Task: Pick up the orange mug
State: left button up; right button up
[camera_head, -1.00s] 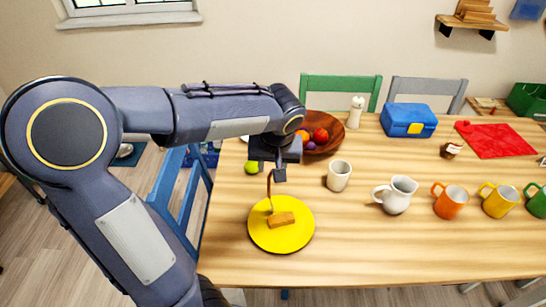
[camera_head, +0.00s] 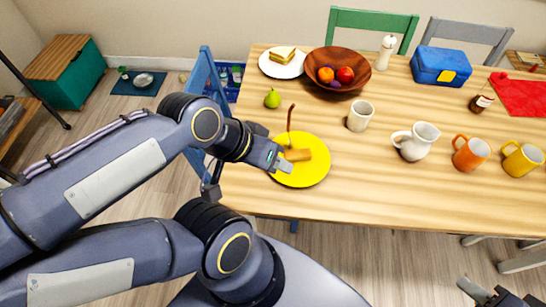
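The orange mug (camera_head: 471,154) stands upright on the wooden table at the right, between a white pitcher (camera_head: 415,142) and a yellow mug (camera_head: 521,160). My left gripper (camera_head: 278,160) is at the left edge of the yellow plate (camera_head: 318,174), well left of the orange mug. Its fingers are too small and overlapped to show whether they are open. My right gripper (camera_head: 497,292) is at the bottom right, below the table's front edge and apart from the mug. Its fingers look spread and empty, partly cut off by the frame.
The plate holds a brown block (camera_head: 297,155) and a thin upright brown stick (camera_head: 291,117). The table front before the mugs (camera_head: 420,200) is clear.

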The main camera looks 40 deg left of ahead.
aim_at(475, 150)
jog(key=l+u, duration=0.2)
jog(key=u, duration=0.3)
jog(key=l+u, duration=0.25)
jog(key=u, duration=0.25)
jog(key=l+u, duration=0.2)
jog(key=u, duration=0.3)
jog(key=l+u, duration=0.15)
jog(key=l, duration=0.25)
jog(key=k+l+u, duration=0.15)
jog(key=l, duration=0.25)
jog(key=l+u, duration=0.15)
jog(key=l, duration=0.25)
jog(key=k+l+u, duration=0.15)
jog(key=l, duration=0.7)
